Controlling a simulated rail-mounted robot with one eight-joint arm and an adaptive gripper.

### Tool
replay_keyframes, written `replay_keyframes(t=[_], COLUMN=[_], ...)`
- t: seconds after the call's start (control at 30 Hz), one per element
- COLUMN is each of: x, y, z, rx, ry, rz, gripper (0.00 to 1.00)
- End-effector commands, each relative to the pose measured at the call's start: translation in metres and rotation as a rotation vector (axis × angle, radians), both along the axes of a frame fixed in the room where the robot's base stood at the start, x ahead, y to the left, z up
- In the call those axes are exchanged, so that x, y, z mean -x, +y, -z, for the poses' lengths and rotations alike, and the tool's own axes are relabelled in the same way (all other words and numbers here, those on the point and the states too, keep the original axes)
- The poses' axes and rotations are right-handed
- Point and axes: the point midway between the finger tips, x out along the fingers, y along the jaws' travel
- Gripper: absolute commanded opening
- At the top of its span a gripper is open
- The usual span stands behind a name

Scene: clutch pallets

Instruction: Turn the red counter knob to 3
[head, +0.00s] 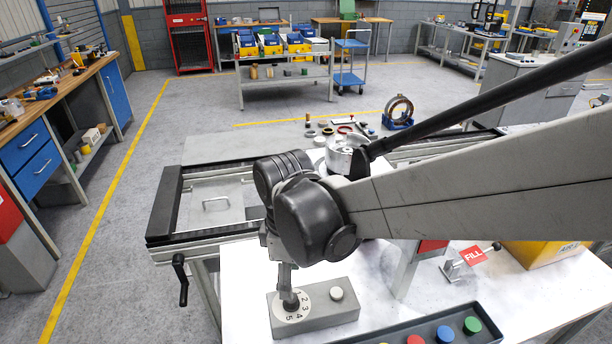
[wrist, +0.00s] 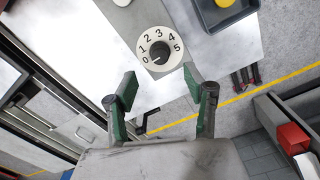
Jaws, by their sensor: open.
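A grey counter box (head: 345,316) sits on the white tabletop, with a numbered white dial (head: 306,312) on its left part. In the wrist view the dial (wrist: 172,34) carries the digits 0 to 5. The knob (wrist: 159,50) at its centre looks dark rather than red, and its pale pointer mark faces 0. My gripper (wrist: 158,91) is open, with its green-padded fingers apart and nothing between them. In that view the knob lies beyond the fingertips, roughly centred between them. In the head view my wrist is above the dial and hides part of it.
A pale round button (head: 337,293) is on the same box. A dark tray (head: 372,337) with coloured round pieces lies in front. A FILL sign (head: 473,256) and a yellow box (head: 540,254) stand to the right. A frame with a crank (head: 180,278) is at left.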

Motion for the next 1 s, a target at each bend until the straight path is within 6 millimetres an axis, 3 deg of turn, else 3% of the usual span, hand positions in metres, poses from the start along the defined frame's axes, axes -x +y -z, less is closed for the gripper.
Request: replay_keyframes(t=[0.3,0.5,1.0], x=[-0.001,0.0,0.0], y=[0.0,0.0,0.0], z=[0.05,0.071,0.081], rx=[0.0,0.0,0.0], ry=[0.0,0.0,0.0], rz=[0.001,0.001,0.001], gripper=[0.48,0.48,0.46])
